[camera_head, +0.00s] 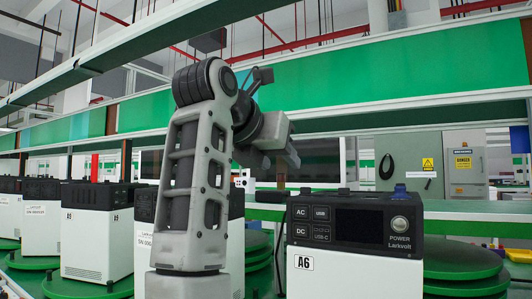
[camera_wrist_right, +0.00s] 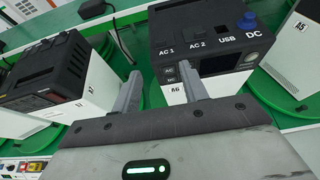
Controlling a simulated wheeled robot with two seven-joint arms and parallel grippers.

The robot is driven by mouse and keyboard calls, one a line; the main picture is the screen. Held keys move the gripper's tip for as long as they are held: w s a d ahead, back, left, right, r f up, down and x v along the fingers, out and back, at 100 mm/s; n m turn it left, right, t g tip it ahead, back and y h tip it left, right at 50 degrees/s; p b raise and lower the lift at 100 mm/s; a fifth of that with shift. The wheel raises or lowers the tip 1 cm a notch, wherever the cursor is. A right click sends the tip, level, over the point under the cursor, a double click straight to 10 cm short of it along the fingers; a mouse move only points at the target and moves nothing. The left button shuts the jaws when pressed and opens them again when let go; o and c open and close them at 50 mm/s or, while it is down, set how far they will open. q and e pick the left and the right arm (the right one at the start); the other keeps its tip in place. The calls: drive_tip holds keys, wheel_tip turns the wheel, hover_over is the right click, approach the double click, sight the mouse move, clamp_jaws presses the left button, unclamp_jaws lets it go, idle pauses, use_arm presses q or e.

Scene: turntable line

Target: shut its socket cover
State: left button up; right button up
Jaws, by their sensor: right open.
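The power unit A6 (camera_head: 350,235), white below with a black top, stands in the right half of the head view. It also shows in the right wrist view (camera_wrist_right: 215,45), its top marked AC 1, AC 2, USB and DC. A blue piece (camera_head: 400,190) stands up on its top; in the wrist view this blue piece (camera_wrist_right: 247,23) is by the DC label. My left gripper is not in view.
Other white and black units (camera_head: 90,235) stand on green turntables at the left, one close by in the wrist view (camera_wrist_right: 50,80). An empty green turntable (camera_head: 460,258) is right of A6. A green-faced beam (camera_head: 430,70) crosses above.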

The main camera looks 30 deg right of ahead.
drive_tip(key=shift+v, duration=1.9)
